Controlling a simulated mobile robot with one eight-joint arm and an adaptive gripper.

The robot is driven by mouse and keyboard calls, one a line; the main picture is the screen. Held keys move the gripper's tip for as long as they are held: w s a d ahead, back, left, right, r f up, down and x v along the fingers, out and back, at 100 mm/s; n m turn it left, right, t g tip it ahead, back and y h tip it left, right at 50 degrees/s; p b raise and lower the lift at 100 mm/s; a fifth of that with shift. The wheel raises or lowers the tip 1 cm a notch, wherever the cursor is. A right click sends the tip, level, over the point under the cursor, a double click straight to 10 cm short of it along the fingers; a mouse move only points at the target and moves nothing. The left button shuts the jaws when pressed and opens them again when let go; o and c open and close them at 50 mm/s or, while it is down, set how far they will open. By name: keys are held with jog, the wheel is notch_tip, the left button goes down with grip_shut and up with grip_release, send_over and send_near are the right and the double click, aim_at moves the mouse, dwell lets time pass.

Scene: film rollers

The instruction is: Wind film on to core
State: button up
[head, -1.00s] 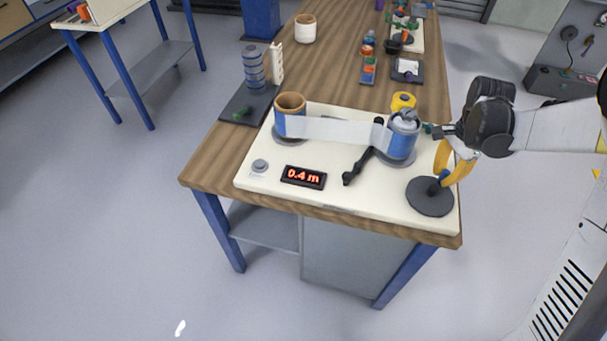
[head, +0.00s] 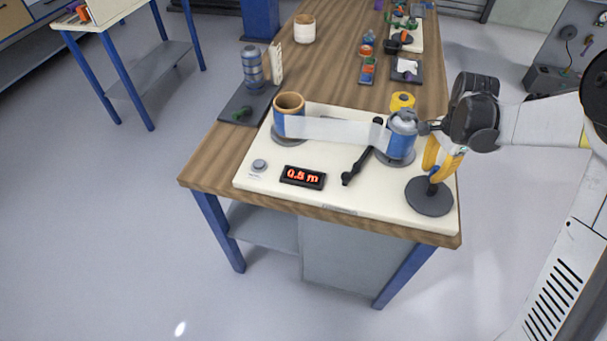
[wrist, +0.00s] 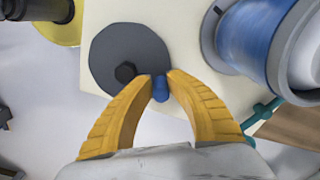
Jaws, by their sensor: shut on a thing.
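A cream winding board (head: 330,195) lies on the wooden bench. A brown tube (head: 289,103) with blue on its side stands upright at its left. A pale film strip (head: 335,131) runs from it to the blue roll (head: 402,146) with a grey top at the right. A dark crank disc (head: 430,197) sits at the front right; it also shows in the wrist view (wrist: 125,50). My gripper (head: 436,178) is shut on the disc's blue crank knob (wrist: 160,92), between the yellow fingertips (wrist: 160,80). The red display (head: 303,177) seems to read 0.5 m.
A black lever (head: 360,166) lies between the rolls, and a grey button (head: 259,165) is at front left. A yellow roll (head: 401,101) stands behind the blue roll. The bench's front edge is close to the board.

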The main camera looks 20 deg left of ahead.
aim_at(416, 180)
jog(key=shift+s+a, duration=0.1)
jog(key=shift+a, duration=0.7)
jog(key=shift+s+a, duration=0.35)
jog(key=shift+a, duration=0.55)
grip_shut()
jog(key=shift+s+a, duration=0.2)
jog(key=shift+a, duration=0.3)
jog(key=shift+s+a, duration=0.2)
jog(key=shift+a, duration=0.3)
